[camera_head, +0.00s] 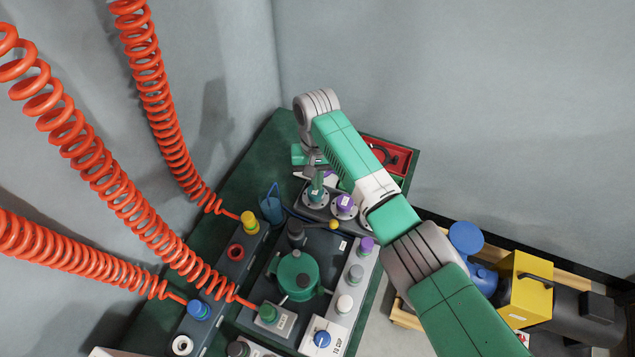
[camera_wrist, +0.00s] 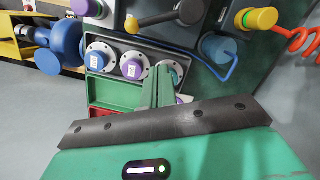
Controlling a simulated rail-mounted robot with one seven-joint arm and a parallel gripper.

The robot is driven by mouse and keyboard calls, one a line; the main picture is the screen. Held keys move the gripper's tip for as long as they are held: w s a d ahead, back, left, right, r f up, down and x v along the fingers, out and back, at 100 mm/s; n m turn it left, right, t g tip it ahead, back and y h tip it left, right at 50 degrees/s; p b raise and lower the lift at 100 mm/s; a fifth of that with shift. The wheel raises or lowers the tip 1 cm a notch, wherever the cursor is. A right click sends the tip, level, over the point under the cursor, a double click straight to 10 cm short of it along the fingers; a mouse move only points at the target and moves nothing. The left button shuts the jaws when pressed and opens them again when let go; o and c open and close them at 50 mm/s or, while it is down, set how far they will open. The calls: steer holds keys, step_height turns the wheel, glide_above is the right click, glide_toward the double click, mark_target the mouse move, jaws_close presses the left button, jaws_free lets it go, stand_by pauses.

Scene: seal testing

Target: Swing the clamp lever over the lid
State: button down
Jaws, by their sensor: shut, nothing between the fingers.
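The clamp lever has a dark post (camera_head: 296,231) and a thin arm ending in a yellow knob (camera_head: 333,225). It points right in the head view, beside the green lidded vessel (camera_head: 298,274) and not over its lid. In the wrist view the lever's dark post (camera_wrist: 190,12) is at the top, with its orange-yellow knob (camera_wrist: 132,25) to the left. My gripper (camera_wrist: 160,72) is shut and empty, apart from the lever, over the flanged fittings. In the head view the arm partly hides it. The vessel's lid is not identifiable in the wrist view.
A red tray (camera_head: 392,156) lies at the far right corner. Coiled orange hoses (camera_head: 140,215) hang across the left side.

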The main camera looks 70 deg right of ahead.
steer(key=s+a+f+b, duration=0.2)
steer(key=a+f, duration=0.2)
steer(key=f, duration=0.3)
steer(key=shift+f, duration=0.35)
steer(key=shift+r, duration=0.1)
steer(key=p, duration=0.2)
steer(key=shift+s+a+m+p, duration=0.15)
steer(key=shift+a+m+p, duration=0.05)
steer(key=shift+m+p, duration=0.2)
